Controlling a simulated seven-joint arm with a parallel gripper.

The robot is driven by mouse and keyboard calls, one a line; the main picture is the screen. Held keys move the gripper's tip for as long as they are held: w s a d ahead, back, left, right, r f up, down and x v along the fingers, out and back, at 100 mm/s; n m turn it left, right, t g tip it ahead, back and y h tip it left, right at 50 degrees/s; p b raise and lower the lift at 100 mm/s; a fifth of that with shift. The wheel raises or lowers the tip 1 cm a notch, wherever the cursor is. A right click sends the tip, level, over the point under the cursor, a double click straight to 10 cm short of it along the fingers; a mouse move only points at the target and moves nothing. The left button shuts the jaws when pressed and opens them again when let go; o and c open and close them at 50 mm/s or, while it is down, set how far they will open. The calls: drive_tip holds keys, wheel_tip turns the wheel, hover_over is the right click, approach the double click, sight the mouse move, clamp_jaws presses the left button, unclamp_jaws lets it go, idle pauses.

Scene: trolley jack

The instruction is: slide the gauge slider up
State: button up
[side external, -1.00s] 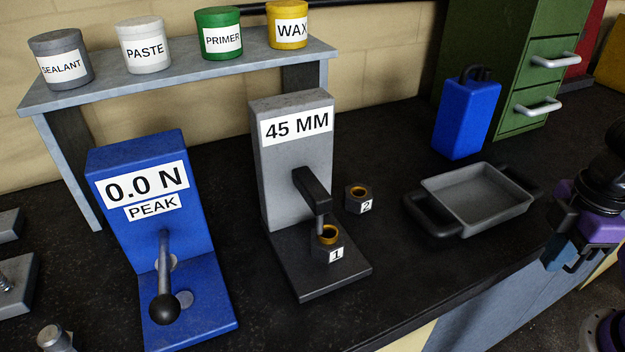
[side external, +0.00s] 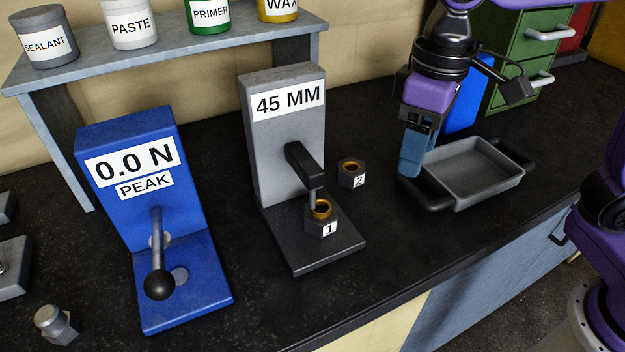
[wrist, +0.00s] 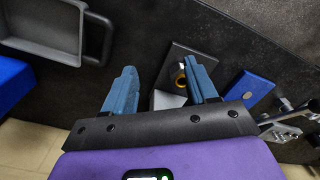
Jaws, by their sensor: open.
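The gauge (side external: 277,125) is a grey upright block marked 45 MM on a dark base. Its black slider (side external: 304,162) sticks out from the front, low on the column, with its tip down at nut 1 (side external: 321,220), which stands on the base. The contact between tip and nut is too small to tell. My gripper (side external: 411,152) is in the air right of the gauge, near the tray's left handle, apart from the slider. In the wrist view my gripper (wrist: 161,88) is open and empty, its blue fingers apart; the gauge base (wrist: 188,58) is partly hidden behind the right finger.
Nut 2 (side external: 351,173) stands on the counter right of the gauge. A grey tray (side external: 478,199) lies below my gripper to the right. A blue press (side external: 150,190) marked 0.0 N stands left of the gauge. A shelf (side external: 180,58) with tins runs behind.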

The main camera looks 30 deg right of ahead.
sight(313, 169)
drive_tip(key=w+a+r+m, duration=0.65)
drive_tip(key=w+a, duration=0.25)
drive_tip(key=a, duration=0.2)
wheel_tip(313, 169, down, 16)
drive_tip(key=shift+w+a+f, duration=0.15)
drive_tip(key=shift+f, duration=0.1)
clamp_jaws()
drive_tip(key=shift+r, duration=1.75)
unclamp_jaws()
